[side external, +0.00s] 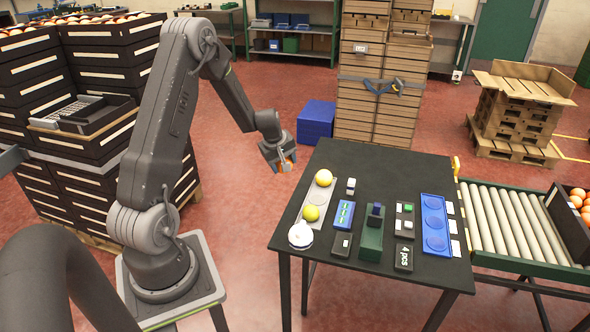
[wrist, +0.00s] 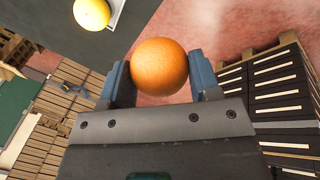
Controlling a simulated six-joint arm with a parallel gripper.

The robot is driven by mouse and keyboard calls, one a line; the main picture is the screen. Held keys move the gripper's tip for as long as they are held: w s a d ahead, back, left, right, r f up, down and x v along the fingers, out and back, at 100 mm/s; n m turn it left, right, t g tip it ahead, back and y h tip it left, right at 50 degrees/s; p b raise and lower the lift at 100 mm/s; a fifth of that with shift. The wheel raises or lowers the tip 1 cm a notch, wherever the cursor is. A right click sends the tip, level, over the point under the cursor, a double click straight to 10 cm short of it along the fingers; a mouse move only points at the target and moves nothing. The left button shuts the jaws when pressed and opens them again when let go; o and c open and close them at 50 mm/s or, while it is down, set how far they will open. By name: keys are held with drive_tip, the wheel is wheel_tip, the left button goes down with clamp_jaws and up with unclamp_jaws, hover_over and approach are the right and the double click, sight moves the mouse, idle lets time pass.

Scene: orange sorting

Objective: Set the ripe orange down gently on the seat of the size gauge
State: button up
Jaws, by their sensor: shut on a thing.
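The ripe orange (wrist: 160,66) is held between the two blue-grey fingers of my gripper (wrist: 161,75) in the wrist view. In the side external view my gripper (side external: 284,160) is off the far left corner of the table, and only a little of the orange (side external: 286,168) shows. A dark green stand (side external: 371,240) with a dark upper part is near the table's middle; it may be the size gauge, but its seat is too small to make out. Nothing touches the orange except my fingers.
The dark table (side external: 335,160) has a grey tray (side external: 313,196) with a yellow fruit (side external: 323,178) and a greenish fruit (side external: 311,212). A white round object (side external: 300,235), small devices and a blue tray (side external: 450,245) with round seats also stand there. The table's far strip is clear.

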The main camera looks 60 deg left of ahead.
drive_tip(key=w+d+f+m+h, duration=0.1)
drive_tip(key=w+d+m, duration=0.25)
drive_tip(key=d, duration=0.65)
drive_tip(key=w+d+m+h, duration=0.15)
drive_tip(key=w+d, duration=0.25)
drive_tip(key=d, duration=0.6)
drive_tip(key=w+d+f+m, duration=0.1)
drive_tip(key=w+d+m, duration=0.25)
drive_tip(key=d, duration=0.65)
drive_tip(key=shift+s+a+f+x, duration=0.1)
drive_tip(key=shift+s+x, duration=0.1)
drive_tip(key=shift+x, duration=0.95)
drive_tip(key=shift+s+a+f+x, duration=0.1)
drive_tip(key=shift+s+x, duration=0.15)
drive_tip(key=shift+x, duration=0.9)
drive_tip(key=shift+s+a+f+x, duration=0.1)
drive_tip(key=shift+s+x, duration=0.1)
drive_tip(key=shift+x, duration=1)
drive_tip(key=shift+d+r, duration=0.1)
drive_tip(key=o, duration=1.3)
drive_tip(key=shift+r, duration=4.05)
